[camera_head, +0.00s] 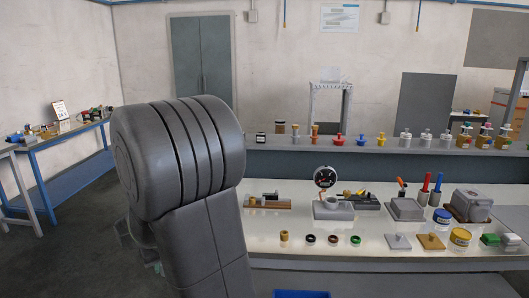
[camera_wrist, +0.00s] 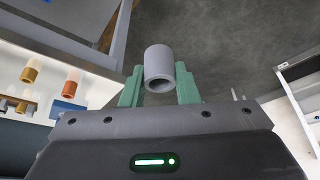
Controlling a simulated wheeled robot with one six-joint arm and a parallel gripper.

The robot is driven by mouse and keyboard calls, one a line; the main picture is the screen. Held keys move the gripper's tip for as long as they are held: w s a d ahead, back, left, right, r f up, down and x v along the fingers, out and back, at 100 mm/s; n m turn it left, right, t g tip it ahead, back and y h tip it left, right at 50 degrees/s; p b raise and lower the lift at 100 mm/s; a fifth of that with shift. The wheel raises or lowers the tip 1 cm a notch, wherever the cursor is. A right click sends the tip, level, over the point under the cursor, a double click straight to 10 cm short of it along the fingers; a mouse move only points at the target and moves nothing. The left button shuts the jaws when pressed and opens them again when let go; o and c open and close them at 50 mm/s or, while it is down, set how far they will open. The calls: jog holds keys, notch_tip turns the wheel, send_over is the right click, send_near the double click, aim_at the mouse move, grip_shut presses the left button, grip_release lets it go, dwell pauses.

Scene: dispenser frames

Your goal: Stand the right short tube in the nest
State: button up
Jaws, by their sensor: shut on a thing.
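I cannot pick out the nest with certainty in either view.
A white bench (camera_head: 375,255) at right carries a dial gauge (camera_head: 325,177), several rings, blocks and a grey box (camera_head: 472,205). A shelf behind it holds coloured knobs. A blue-framed table (camera_head: 75,140) stands far left. In the wrist view, an orange cylinder (camera_wrist: 71,82) shows at left.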

jog(key=w+d+f+m+h, duration=0.1)
jog(key=w+d+f, duration=0.3)
jog(key=d, duration=0.5)
jog(key=w+d+f+m+h, duration=0.1)
jog(key=w+d+f+m, duration=0.3)
jog(key=d, duration=0.5)
jog(key=w+d+f+m+t, duration=0.1)
jog(key=w+d+f+m, duration=0.2)
jog(key=d, duration=0.6)
notch_tip(320, 180, down, 3)
jog(key=shift+w+r+h, duration=0.2)
jog(key=shift+w+h, duration=0.2)
jog(key=shift+w, duration=0.75)
jog(key=shift+d, duration=0.1)
